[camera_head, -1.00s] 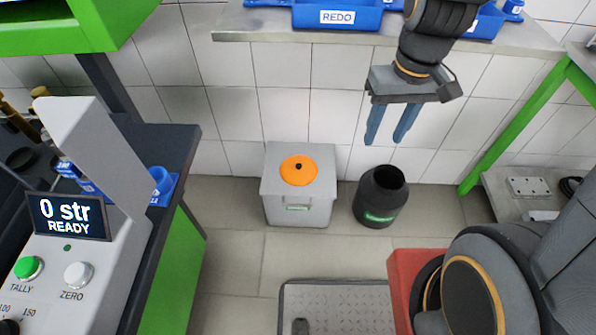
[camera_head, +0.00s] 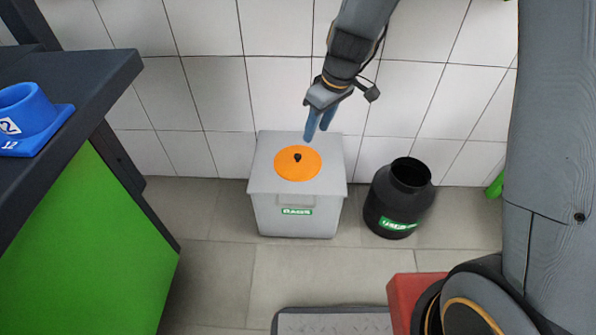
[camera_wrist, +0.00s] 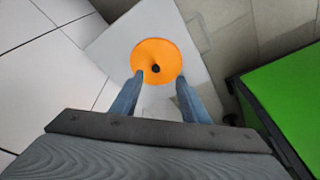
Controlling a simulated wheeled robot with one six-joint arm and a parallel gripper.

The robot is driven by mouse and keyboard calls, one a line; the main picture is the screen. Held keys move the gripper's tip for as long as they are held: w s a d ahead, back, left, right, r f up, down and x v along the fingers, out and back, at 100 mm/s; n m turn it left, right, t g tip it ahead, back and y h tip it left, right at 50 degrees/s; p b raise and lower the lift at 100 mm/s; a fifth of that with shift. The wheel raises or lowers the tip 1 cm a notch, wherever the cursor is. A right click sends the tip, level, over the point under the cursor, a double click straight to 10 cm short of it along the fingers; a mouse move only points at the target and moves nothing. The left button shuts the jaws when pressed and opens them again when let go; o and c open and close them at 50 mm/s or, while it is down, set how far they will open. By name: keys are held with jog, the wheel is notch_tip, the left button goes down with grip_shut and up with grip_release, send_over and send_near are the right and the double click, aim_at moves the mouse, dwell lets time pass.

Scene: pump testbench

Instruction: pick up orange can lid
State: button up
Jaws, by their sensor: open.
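The orange can lid (camera_head: 298,163) is a flat disc with a small black knob at its centre. It lies on top of a grey box-shaped bin (camera_head: 297,213) on the floor. My gripper (camera_head: 316,138) hangs above and just beyond the lid, its blue fingers pointing down. In the wrist view the lid (camera_wrist: 157,60) lies just past the fingertips, and my gripper (camera_wrist: 160,82) is open and empty. The knob shows roughly in line with the gap between the fingers. I cannot tell the exact height above the lid.
A black open-topped can (camera_head: 398,200) with a green label stands right of the bin. A tiled wall (camera_head: 215,90) is close behind. A dark bench with a green side (camera_head: 95,235) and a blue holder (camera_head: 30,118) are at left.

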jog(key=n+b, duration=0.1)
jog(key=b, duration=0.3)
send_near(298, 156)
jog(key=b+x, duration=0.3)
jog(key=x, duration=0.5)
jog(key=shift+w+f, duration=0.1)
jog(key=shift+w, duration=0.05)
grip_shut()
